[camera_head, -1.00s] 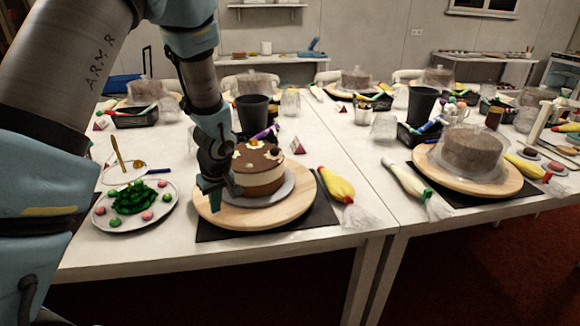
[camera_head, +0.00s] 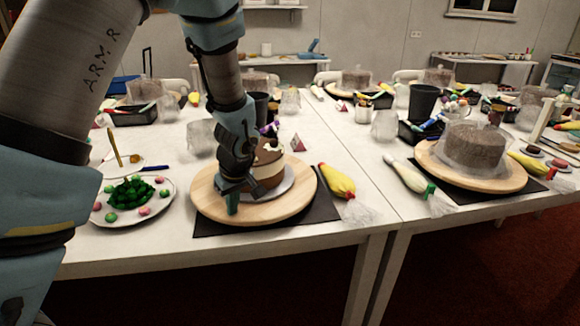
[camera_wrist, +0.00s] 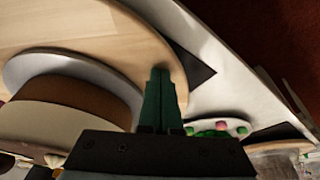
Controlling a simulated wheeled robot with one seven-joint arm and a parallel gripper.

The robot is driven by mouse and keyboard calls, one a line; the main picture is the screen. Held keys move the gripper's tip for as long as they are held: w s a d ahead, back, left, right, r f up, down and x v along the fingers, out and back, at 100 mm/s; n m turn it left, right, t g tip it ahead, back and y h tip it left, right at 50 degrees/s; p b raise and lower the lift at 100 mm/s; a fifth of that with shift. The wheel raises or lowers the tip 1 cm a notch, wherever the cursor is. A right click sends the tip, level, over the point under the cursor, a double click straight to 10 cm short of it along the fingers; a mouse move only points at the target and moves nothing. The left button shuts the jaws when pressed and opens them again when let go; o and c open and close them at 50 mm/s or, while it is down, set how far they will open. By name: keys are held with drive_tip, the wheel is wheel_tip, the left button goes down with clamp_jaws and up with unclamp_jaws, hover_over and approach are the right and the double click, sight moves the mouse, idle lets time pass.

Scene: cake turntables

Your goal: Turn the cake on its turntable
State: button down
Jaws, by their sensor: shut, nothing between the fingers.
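The cake (camera_head: 270,166), brown on top with a cream band, stands on a grey plate (camera_head: 283,190) on the round wooden turntable (camera_head: 300,206). My gripper (camera_head: 232,208) is shut and empty, its teal fingertips low at the front left part of the turntable, beside the cake. The arm hides the cake's left side. In the wrist view the green fingers (camera_wrist: 160,98) are together over the turntable's rim (camera_wrist: 125,30), next to the plate (camera_wrist: 70,62) and the cake (camera_wrist: 70,98). I cannot tell whether the fingertips touch the wood.
A plate (camera_head: 166,206) with green and pink sweets stands to the left. A yellow piping bag (camera_head: 336,181) lies to the right. A black mat (camera_head: 318,214) lies under the turntable. Another turntable with a wrapped cake (camera_head: 474,149) stands further right.

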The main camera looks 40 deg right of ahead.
sight(261, 214)
drive_tip(key=shift+s+d, duration=0.35)
drive_tip(key=shift+s, duration=0.2)
drive_tip(key=s+d, duration=0.2)
drive_tip(key=d, duration=0.1)
drive_tip(key=s+d+b, duration=0.1)
drive_tip(key=d, duration=0.1)
drive_tip(key=shift+s+d, duration=0.2)
drive_tip(key=shift+d, duration=0.05)
drive_tip(key=shift+r+p, duration=0.85)
drive_tip(key=shift+r, duration=0.55)
